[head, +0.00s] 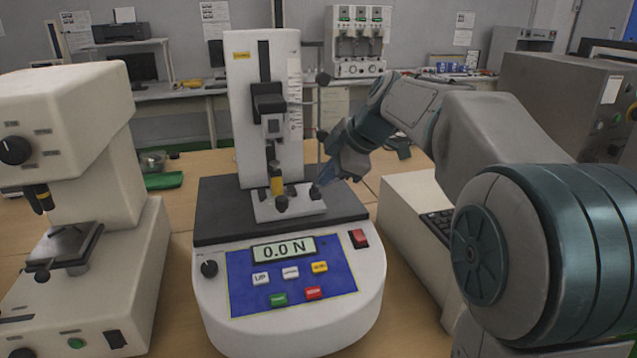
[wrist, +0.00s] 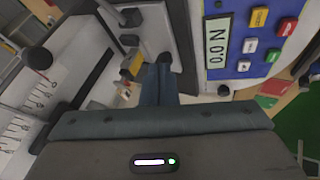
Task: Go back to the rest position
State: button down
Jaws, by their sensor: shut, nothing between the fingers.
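A white force tester (head: 285,315) with a blue button panel stands in the middle of the table, its display (head: 283,250) reading 0.0 N. My gripper (head: 322,184) is at the right side of the tester's small metal plate (head: 290,207), close to a dark knob (head: 315,190). I cannot tell whether it touches the knob. In the wrist view my gripper (wrist: 160,72) shows its two blue fingers together with nothing between them. The tester's display (wrist: 217,42) and buttons also show there, at the upper right. My arm reaches in from the right.
A cream hardness tester (head: 60,150) stands close on the left. A pale machine with keys (head: 437,222) stands on the right, partly behind my arm. The tester's column (head: 240,110) rises left of my gripper. A green object (head: 163,180) lies behind on the table.

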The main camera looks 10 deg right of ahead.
jog(key=s+d+f+m+h+p, duration=0.2)
jog(key=s+m, duration=0.4)
jog(key=s, duration=0.3)
jog(key=s+d+f+m+g+h+p, duration=0.1)
jog(key=s+d+f+m+p, duration=0.1)
jog(key=s+m+p, duration=0.3)
jog(key=s+d+f+m+g+h+p, duration=0.1)
jog(key=s+d+f+m+h+p, duration=0.1)
jog(key=s+m, duration=0.6)
jog(key=s+f+p, duration=0.1)
jog(key=s, duration=0.3)
jog(key=shift+s+d+h, duration=0.25)
jog(key=shift+s+h, duration=0.05)
jog(key=shift+s, duration=0.05)
jog(key=shift+r, duration=0.1)
